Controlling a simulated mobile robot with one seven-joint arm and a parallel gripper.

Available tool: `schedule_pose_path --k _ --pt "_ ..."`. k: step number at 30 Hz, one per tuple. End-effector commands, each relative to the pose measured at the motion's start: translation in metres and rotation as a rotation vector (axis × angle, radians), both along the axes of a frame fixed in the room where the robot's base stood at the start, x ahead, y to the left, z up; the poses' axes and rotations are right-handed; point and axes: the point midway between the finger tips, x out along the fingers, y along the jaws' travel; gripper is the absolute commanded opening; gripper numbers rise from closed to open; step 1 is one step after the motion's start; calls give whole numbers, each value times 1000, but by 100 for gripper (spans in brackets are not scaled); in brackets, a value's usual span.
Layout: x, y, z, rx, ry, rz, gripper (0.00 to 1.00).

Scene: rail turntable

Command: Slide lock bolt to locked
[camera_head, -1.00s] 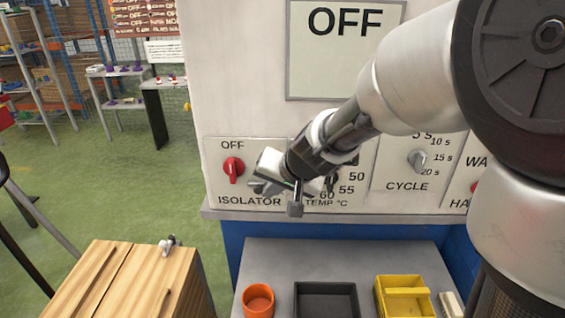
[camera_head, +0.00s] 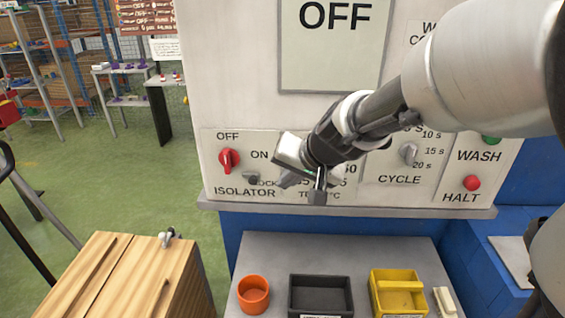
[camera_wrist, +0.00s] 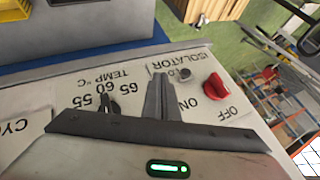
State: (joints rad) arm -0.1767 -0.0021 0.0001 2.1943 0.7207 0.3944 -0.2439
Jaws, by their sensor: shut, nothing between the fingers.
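The lock bolt shows as a small grey knob (camera_head: 250,178) beside the partly hidden LOCK lettering on the isolator panel. It also shows in the wrist view (camera_wrist: 184,74), between the fingers and the red isolator switch (camera_wrist: 216,87). In the head view the red isolator switch (camera_head: 229,159) is left of the bolt, under OFF. My gripper (camera_head: 287,179) is shut and empty, just right of the bolt in the picture. Its closed fingers (camera_wrist: 157,97) point toward the panel; I cannot tell whether they touch it. My gripper hides part of the temperature dial.
A grey cycle knob (camera_head: 409,153) and a red HALT button (camera_head: 472,183) are further right on the panel. Below, a grey ledge holds an orange cup (camera_head: 253,294), a black tray (camera_head: 321,279) and a yellow bin (camera_head: 398,277). A wooden box (camera_head: 100,275) stands at lower left.

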Motion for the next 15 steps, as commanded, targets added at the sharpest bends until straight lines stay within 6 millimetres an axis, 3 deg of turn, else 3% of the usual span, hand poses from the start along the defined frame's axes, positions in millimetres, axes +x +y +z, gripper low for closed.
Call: schedule_pose_path --k 1,6,15 --pt "-6 -5 13 0 -4 -2 0" --pt "-21 -15 32 0 -1 -2 0" --pt "-30 -21 42 -1 1 -2 0"
